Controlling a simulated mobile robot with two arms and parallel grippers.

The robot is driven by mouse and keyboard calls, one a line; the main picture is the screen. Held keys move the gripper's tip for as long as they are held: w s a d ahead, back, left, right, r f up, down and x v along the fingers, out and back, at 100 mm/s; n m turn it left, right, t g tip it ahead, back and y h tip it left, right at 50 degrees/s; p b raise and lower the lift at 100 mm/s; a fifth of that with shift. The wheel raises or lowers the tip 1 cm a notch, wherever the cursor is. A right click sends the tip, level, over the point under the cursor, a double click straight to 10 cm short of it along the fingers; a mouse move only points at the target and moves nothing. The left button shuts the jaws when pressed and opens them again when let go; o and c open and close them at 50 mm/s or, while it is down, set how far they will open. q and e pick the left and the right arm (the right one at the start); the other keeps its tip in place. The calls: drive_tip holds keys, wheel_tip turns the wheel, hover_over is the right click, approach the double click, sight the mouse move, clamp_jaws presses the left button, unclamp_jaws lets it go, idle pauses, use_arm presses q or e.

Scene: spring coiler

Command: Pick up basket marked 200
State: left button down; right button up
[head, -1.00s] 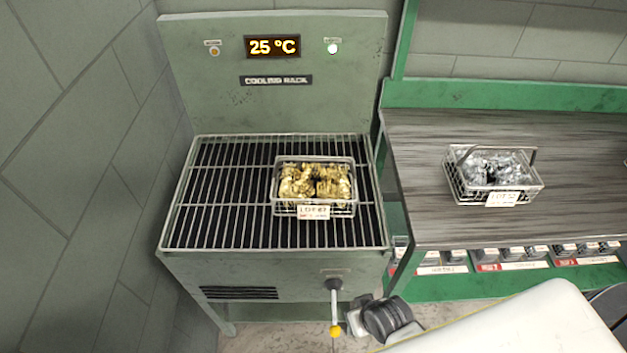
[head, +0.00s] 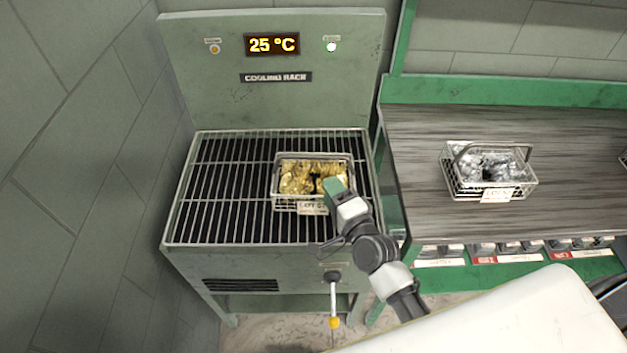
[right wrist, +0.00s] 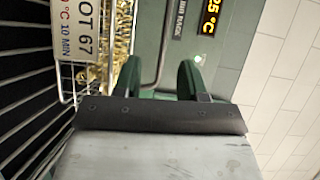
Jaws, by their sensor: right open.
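A wire basket (head: 285,190) with gold-coloured parts stands on the cooling rack (head: 215,210). Its tag reads "OT 67" and "°C 10 MIN" in the right wrist view (right wrist: 78,35); the temperature figure is cut off, and I cannot read a 200. My right gripper (head: 334,187) is over the basket's front right corner, hiding part of it. In the right wrist view its green fingers (right wrist: 160,78) are apart, with a thin grey bar showing between them; I cannot tell whether they touch the basket. My left gripper is out of view.
A second wire basket (head: 460,185) with silver parts and a raised handle stands on the dark bench (head: 420,140) at right. The rack's display (head: 272,45) reads 25 °C. A yellow-knobbed lever (head: 334,300) hangs at its front. The rack's left side is bare.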

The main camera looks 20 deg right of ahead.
sight(314, 156)
drive_tip(key=shift+m+t+h, duration=0.3)
drive_tip(key=shift+m, duration=0.2)
drive_tip(key=w, duration=0.6)
drive_tip(key=shift+w+a+r+p, duration=0.15)
drive_tip(key=shift+a+r+p, duration=0.1)
drive_tip(key=shift+p, duration=0.1)
drive_tip(key=shift+w, duration=0.35)
drive_tip(key=w, duration=0.3)
drive_tip(key=w+p, duration=0.1)
drive_tip(key=shift+w+a, duration=0.15)
drive_tip(key=shift+a, duration=0.1)
clamp_jaws()
drive_tip(key=shift+r, duration=0.1)
